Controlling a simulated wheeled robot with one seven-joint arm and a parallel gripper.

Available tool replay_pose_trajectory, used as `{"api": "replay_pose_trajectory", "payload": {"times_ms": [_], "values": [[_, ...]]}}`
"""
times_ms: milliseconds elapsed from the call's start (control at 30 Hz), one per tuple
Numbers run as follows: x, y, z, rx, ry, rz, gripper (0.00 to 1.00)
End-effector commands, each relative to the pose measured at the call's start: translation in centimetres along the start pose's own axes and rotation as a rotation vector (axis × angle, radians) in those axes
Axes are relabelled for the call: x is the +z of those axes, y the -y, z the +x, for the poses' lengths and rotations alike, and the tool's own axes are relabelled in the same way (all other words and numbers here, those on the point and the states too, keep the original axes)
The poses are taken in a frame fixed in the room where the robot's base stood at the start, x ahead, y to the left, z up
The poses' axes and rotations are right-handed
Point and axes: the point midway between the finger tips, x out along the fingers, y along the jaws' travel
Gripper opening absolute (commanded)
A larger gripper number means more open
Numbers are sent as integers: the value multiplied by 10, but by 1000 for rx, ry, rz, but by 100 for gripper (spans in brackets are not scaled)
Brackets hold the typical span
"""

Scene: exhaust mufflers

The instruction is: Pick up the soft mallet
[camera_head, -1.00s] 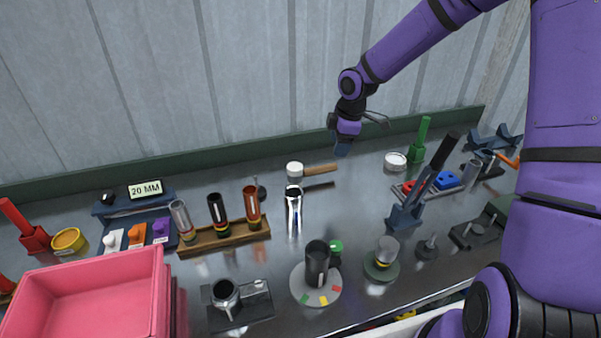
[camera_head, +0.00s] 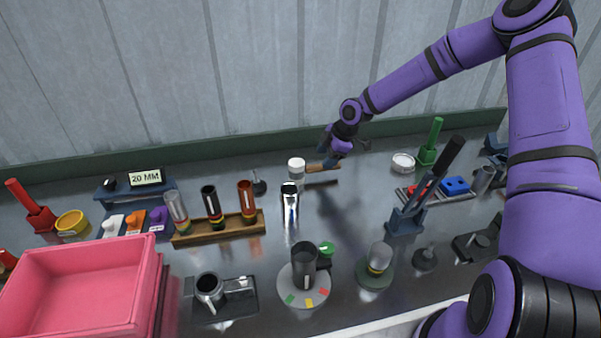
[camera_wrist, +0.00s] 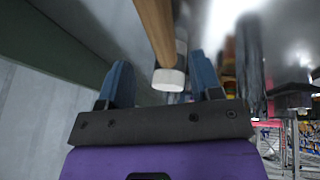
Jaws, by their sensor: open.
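The soft mallet has a white cylindrical head (camera_head: 297,168) and a wooden handle (camera_head: 316,169). It lies near the back of the metal bench, with the handle pointing right. My gripper (camera_head: 331,161) is low over the handle's right end. In the wrist view the mallet's handle (camera_wrist: 158,32) and white end (camera_wrist: 168,79) show between the two blue fingers of my gripper (camera_wrist: 160,82). The fingers are apart, with a gap on both sides of the mallet. I cannot tell how far the fingertips are above the bench.
A white round container (camera_head: 402,163) is to the right. The green back rail (camera_head: 230,146) runs close behind.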

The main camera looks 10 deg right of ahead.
Motion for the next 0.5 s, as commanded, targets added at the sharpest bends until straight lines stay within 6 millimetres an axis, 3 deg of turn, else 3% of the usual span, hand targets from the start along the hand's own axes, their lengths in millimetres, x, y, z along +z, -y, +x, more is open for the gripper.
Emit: {"api": "replay_pose_trajectory", "payload": {"times_ms": [233, 500], "values": [[0, 2, 17, -1, 0, -1, 59], [1, 4, 53, -2, 1, -1, 59]]}}
